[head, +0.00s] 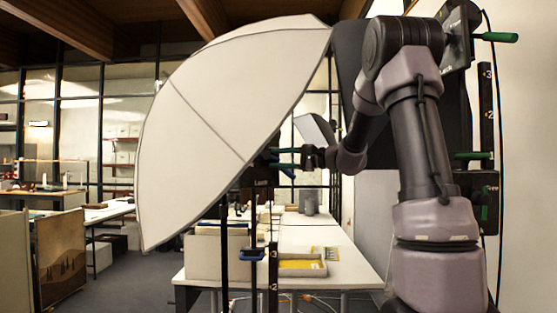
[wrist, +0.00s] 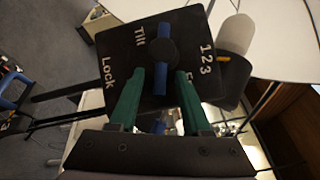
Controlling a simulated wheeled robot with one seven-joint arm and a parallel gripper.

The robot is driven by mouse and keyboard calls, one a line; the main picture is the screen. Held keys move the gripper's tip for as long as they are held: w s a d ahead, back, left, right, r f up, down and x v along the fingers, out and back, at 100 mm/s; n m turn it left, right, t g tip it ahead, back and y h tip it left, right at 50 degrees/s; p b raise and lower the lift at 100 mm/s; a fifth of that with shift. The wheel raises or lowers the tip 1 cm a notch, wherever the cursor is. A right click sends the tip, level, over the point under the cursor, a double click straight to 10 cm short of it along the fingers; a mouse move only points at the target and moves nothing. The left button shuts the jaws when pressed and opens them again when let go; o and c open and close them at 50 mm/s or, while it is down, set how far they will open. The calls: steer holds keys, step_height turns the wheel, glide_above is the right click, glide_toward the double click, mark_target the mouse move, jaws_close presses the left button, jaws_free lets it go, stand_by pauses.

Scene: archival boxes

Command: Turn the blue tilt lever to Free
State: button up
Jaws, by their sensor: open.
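The blue tilt lever (wrist: 162,62) is mounted on a dark square plate (wrist: 205,25) in the wrist view. The plate carries the words Tilt and Lock and the digits 123; another label at the right is mostly covered by a green finger, so I cannot read it. The lever runs nearly up and down in the picture and does not point straight at Lock. My gripper (wrist: 160,77) is open, its two green fingers on either side of the lever's lower part, with gaps visible. In the head view my gripper (head: 281,158) reaches left behind the large white panel's edge.
A large white softbox-like panel (head: 225,100) fills the left-centre, close to my gripper. Below stands a white table (head: 345,262) with a tray of yellow items (head: 302,265) and a pale box (head: 205,255). Dark stands with green handles (head: 500,37) are at the right.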

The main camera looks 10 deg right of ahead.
jaws_close()
steer(key=shift+r+n+g+h, duration=0.3)
steer(key=shift+r+n+h, duration=0.15)
steer(key=shift+n, duration=0.25)
steer(key=shift+r+n+h, duration=0.2)
steer(key=shift+n+h, duration=0.25)
steer(key=shift+n, duration=0.15)
jaws_free()
steer(key=v, duration=1)
steer(key=shift+s+d, duration=0.15)
steer(key=shift+d, duration=0.2)
